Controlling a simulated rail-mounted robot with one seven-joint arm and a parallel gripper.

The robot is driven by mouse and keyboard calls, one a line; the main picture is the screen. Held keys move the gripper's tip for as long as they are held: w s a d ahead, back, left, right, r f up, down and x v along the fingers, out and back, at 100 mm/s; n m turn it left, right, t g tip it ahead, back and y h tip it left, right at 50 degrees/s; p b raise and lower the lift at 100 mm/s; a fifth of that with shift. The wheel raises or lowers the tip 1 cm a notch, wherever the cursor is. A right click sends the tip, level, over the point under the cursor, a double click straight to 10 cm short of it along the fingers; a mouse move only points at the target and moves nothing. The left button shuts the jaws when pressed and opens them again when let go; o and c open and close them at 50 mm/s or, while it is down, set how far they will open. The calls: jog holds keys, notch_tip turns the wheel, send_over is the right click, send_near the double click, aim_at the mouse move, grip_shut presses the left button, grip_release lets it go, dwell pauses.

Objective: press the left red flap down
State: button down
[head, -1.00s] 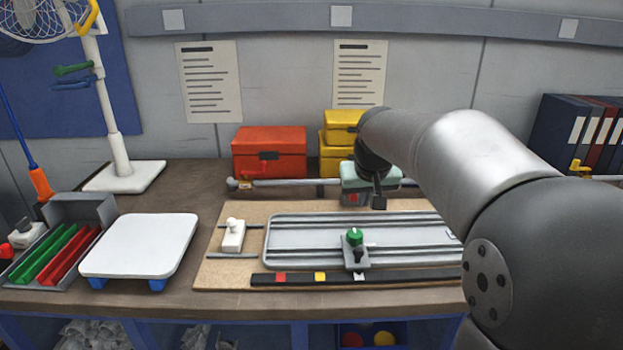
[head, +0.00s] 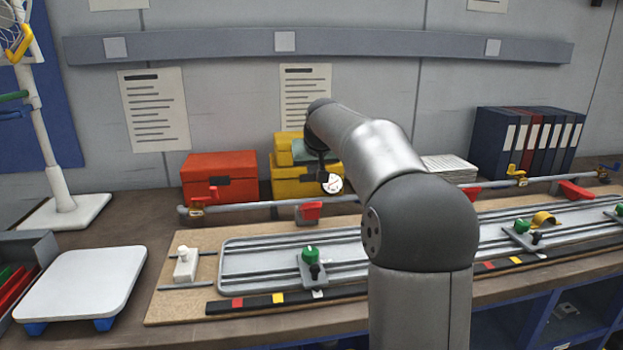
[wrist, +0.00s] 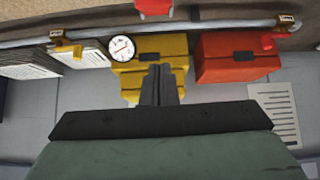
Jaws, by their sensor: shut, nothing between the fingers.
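A white dial (head: 332,183) is close by the fingertips in the picture. Red (head: 225,172) and yellow (head: 305,183) boxes stand behind the rail. More red flaps (head: 575,190) are farther right. A slotted board with green knobs (head: 310,252) lies in front.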

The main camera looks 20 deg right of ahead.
send_over(310, 212)
jog(key=w, duration=0.2)
jog(key=f, duration=0.6)
jog(key=shift+d+f+p, duration=0.25)
jog(key=shift+f+p, duration=0.05)
jog(key=shift+p, duration=0.05)
jog(key=shift+s+a+f, duration=0.15)
jog(key=shift+s+f, duration=0.75)
jog(key=shift+f, duration=0.1)
jog(key=shift+s+a+f+b, duration=0.1)
jog(key=shift+s+f+b, duration=0.2)
jog(key=shift+f, duration=0.25)
